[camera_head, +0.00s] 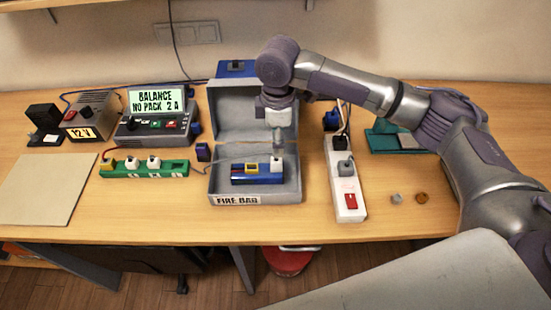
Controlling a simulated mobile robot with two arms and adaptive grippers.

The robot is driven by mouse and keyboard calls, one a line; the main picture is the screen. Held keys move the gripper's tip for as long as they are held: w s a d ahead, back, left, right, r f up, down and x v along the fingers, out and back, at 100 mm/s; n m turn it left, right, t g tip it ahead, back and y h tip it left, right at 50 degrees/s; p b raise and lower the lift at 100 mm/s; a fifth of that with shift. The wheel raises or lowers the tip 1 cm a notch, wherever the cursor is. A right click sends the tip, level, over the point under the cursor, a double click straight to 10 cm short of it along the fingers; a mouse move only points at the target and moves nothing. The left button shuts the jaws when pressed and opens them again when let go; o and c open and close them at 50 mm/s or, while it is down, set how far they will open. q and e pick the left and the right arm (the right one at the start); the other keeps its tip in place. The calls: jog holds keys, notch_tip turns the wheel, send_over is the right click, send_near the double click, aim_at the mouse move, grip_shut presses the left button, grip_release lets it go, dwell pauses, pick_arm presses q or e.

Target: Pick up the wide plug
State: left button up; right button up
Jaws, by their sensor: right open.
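A blue battery pack (257,174) lies in the open grey fire bag box (227,188). A small white plug (276,164) and a yellow-rimmed socket (252,168) show on its top. A dark blue plug (203,152) stands by the box's left edge with a grey cable running toward the box. I cannot tell for certain which plug is the wide one. My right gripper (279,146) points down over the box, just above the white plug, and is open. Its fingertips are small here, and contact cannot be made out. My left gripper is out of view.
A green strip (176,167) with several plugs lies left of the box. A white power strip (347,190) stands right of it. The box's raised lid (227,110) is behind the gripper. A balance charger (155,122) and 12 V supply (88,118) stand back left.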

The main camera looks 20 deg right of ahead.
aim_at(276, 160)
notch_tip(276, 160, down, 3)
jog(key=shift+w+f, duration=0.1)
notch_tip(276, 160, down, 3)
jog(key=shift+a+p, duration=0.15)
jog(key=shift+p, duration=0.8)
notch_tip(276, 160, down, 3)
jog(key=shift+f+p, duration=0.1)
jog(key=shift+p, duration=0.2)
jog(key=shift+w+f, duration=0.1)
jog(key=c, duration=0.8)
jog(key=shift+c, duration=1.2)
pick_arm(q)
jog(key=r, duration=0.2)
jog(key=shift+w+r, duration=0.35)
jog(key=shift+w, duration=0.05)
